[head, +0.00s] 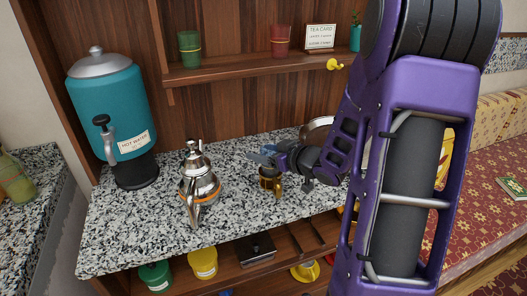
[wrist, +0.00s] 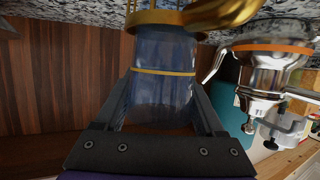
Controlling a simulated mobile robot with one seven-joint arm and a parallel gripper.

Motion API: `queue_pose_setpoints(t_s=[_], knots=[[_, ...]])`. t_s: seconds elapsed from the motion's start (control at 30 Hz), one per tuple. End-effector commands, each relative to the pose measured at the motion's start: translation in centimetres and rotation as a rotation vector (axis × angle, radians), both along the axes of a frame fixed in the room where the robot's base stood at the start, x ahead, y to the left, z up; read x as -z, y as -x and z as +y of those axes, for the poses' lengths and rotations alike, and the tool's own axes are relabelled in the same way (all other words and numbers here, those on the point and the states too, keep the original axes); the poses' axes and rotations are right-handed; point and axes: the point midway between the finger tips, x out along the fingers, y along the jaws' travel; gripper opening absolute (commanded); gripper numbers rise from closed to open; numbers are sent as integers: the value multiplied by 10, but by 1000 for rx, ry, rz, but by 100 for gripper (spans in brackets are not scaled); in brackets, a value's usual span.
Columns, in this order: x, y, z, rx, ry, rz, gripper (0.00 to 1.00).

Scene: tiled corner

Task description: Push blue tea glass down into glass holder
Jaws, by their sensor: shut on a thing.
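The blue tea glass (wrist: 163,90) is see-through with a thin gold band. My gripper (wrist: 160,112) is shut on it, with a dark finger on each side, in the upside-down wrist view. The gold glass holder (wrist: 160,20) with its curved handle is at the glass's far end; the glass's base appears to sit inside the holder's rim, but how deep is hidden. In the head view my gripper (head: 262,158) is just above the gold holder (head: 270,183) on the speckled counter. The glass there is mostly hidden by the fingers.
A silver teapot (head: 199,187) stands on the counter left of the holder. A teal hot water urn (head: 112,105) is at the back left. A shelf above carries a green glass (head: 189,49), a red glass (head: 280,40) and a tea card (head: 320,37). The counter's front left is clear.

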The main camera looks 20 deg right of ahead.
Motion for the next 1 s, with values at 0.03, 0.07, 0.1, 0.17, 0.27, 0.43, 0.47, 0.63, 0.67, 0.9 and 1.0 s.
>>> queue_pose_setpoints(t_s=[0.03,0.07,0.1,0.17,0.27,0.43,0.47,0.63,0.67,0.9,1.0], knots=[[2,0,0,0,0,0,12],[3,0,0,0,0,0,12],[4,0,0,0,0,0,12],[6,0,0,0,0,0,12],[8,0,0,0,0,0,12],[12,0,0,0,1,0,12],[13,0,0,0,1,0,12],[17,0,0,0,0,0,12],[18,0,0,0,0,0,12],[24,0,0,0,0,0,12],[27,0,0,0,0,0,12]])
